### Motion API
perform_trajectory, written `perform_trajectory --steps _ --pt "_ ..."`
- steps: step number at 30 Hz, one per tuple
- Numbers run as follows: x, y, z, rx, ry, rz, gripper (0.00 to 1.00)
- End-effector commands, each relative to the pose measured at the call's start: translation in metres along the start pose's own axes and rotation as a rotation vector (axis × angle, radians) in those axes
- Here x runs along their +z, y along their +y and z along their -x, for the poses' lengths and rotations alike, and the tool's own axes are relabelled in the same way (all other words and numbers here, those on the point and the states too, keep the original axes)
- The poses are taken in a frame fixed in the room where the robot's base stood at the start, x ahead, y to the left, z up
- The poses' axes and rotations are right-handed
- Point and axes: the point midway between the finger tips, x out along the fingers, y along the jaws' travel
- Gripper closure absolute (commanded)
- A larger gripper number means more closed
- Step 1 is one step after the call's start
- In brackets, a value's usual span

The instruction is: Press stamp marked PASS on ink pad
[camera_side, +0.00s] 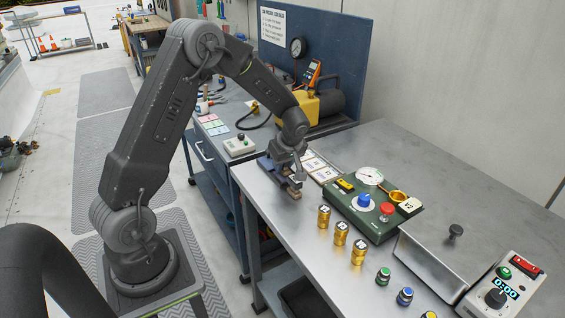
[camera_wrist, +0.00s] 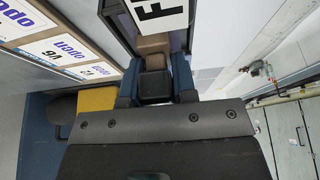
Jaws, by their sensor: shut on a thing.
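I cannot make out the ink pad for certain.
White cards (camera_side: 318,165) lie behind the gripper. To the right is a green panel (camera_side: 372,208) with a gauge and knobs. Brass weights (camera_side: 340,233) stand in front. A metal lidded box (camera_side: 445,255) and a timer (camera_side: 500,290) are further right. The blue cart (camera_side: 215,165) holds a small switch box (camera_side: 240,146).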

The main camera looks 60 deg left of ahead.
Motion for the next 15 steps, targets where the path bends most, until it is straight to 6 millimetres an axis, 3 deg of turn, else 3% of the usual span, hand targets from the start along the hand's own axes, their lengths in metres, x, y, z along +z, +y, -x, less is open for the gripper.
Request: perform_trajectory --steps 15 --pt "0.0022 0.0002 -0.0055 0.001 0.001 0.000 0.98"
